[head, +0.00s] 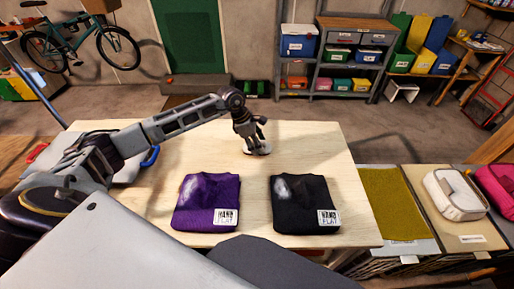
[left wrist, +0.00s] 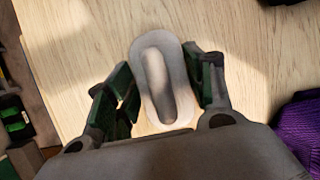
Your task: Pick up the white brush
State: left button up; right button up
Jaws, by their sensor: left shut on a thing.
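The white brush (left wrist: 155,112) is a pale oval with a raised handle along its middle. In the left wrist view it lies between the two green-padded fingers of my left gripper (left wrist: 164,88), which is shut on it. In the head view the left gripper (head: 257,141) points down at the far part of the wooden table (head: 310,150). Only the pale edge of the brush (head: 258,153) shows under the fingers there. I cannot tell whether it touches the tabletop. My right gripper is not in view.
A folded purple garment (head: 206,201) and a folded black garment (head: 303,203) lie on the near part of the table. Side stands at the right hold a white bag (head: 455,194) and a pink bag (head: 497,185). The table's right part is clear.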

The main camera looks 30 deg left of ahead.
pick_arm(q)
jog(key=shift+r, duration=0.15)
jog(key=shift+r+b, duration=0.4)
jog(key=shift+r, duration=4.5)
jog(key=o, duration=0.5)
jog(key=c, duration=0.3)
jog(key=shift+c, duration=0.2)
